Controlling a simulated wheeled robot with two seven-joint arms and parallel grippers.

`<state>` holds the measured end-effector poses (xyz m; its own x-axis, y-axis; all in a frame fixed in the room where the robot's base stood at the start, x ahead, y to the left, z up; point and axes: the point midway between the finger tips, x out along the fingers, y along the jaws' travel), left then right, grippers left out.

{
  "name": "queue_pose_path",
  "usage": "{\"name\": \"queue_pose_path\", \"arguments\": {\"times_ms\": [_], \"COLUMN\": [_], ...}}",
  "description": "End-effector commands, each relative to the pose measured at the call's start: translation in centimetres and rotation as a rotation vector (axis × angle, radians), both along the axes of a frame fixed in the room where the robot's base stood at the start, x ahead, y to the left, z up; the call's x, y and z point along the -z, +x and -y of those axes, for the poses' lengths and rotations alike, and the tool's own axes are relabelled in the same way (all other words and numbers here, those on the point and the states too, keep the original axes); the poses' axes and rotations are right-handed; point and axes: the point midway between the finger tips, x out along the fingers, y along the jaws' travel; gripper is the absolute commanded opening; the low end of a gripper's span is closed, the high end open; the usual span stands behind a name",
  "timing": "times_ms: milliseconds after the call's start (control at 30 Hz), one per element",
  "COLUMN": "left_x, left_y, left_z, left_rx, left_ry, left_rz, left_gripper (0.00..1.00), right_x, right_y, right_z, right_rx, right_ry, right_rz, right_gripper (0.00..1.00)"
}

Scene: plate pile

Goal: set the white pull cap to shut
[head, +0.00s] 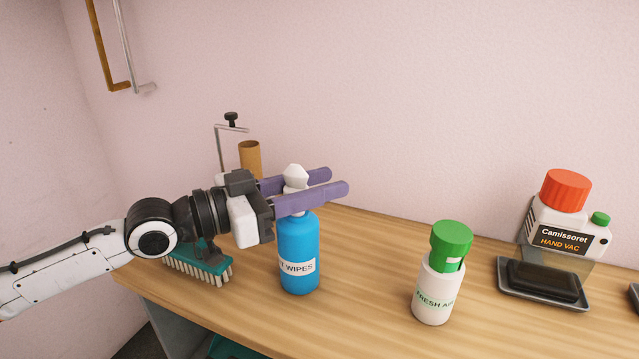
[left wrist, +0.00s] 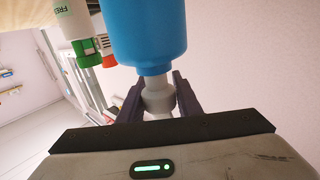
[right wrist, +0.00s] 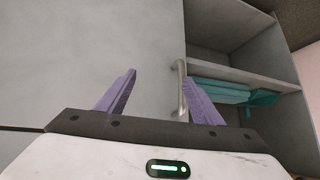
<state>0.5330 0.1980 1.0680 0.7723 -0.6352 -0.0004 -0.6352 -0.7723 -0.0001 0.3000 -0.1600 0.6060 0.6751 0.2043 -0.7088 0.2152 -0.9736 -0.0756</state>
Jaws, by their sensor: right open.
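The white pull cap (head: 294,176) sits on top of an upright blue bottle (head: 299,255) labelled "WIPES". My left gripper (head: 322,183) reaches in from the left, with one purple finger behind the cap and one in front. In the left wrist view the cap (left wrist: 158,96) fills the gap between the two fingers, which look closed on its sides. The front finger hides the cap's lower part in the head view. My right gripper (right wrist: 160,95) is open and empty in the right wrist view, facing a grey cabinet front.
A white bottle with a green cap (head: 437,280) stands to the right. A teal brush (head: 205,264) and a cardboard tube (head: 250,158) are left of the blue bottle. A cabinet handle (right wrist: 181,88) shows near my right gripper.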

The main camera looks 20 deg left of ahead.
Motion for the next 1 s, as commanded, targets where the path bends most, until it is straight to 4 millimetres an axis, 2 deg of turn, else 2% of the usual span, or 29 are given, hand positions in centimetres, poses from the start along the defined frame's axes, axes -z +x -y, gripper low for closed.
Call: {"name": "queue_pose_path", "arguments": {"times_ms": [33,167,300,500,733,767,800,867,1000], "left_x": [0.0,0.0,0.1,2.3,2.3,2.3,2.3,2.3,2.1], "left_y": [0.0,0.0,0.0,0.0,0.0,0.0,0.0,0.0,0.0], "left_z": [0.0,0.0,0.0,0.0,0.0,0.0,0.0,0.0,0.0], "left_rx": [0.000,0.000,0.000,0.000,0.000,0.001,0.001,0.001,0.001], "left_ry": [0.000,0.000,0.000,0.001,0.002,0.002,0.002,0.002,0.001], "left_rz": [0.000,0.000,0.000,-0.002,-0.005,-0.006,-0.006,-0.006,-0.003], "left_gripper": [0.22,0.00,0.00,0.00,0.00,0.29,0.36,0.46,0.47], "right_x": [-0.1,-0.2,-0.3,0.7,0.3,0.3,0.3,0.3,0.3], "right_y": [0.0,0.1,0.2,0.4,0.3,0.3,0.3,0.3,0.3], "right_z": [0.0,0.0,-0.1,-0.3,-0.6,-0.6,-0.6,-0.5,-0.5], "right_rx": [0.000,0.000,-0.001,-0.007,-0.011,-0.011,-0.011,-0.011,-0.011], "right_ry": [0.000,0.000,0.002,0.002,0.004,0.004,0.004,0.004,0.004], "right_rz": [0.001,0.005,0.009,0.013,0.013,0.013,0.012,0.012,0.012], "right_gripper": [0.60,0.60,0.60,0.60,0.60,0.60,0.60,0.60,0.60]}}
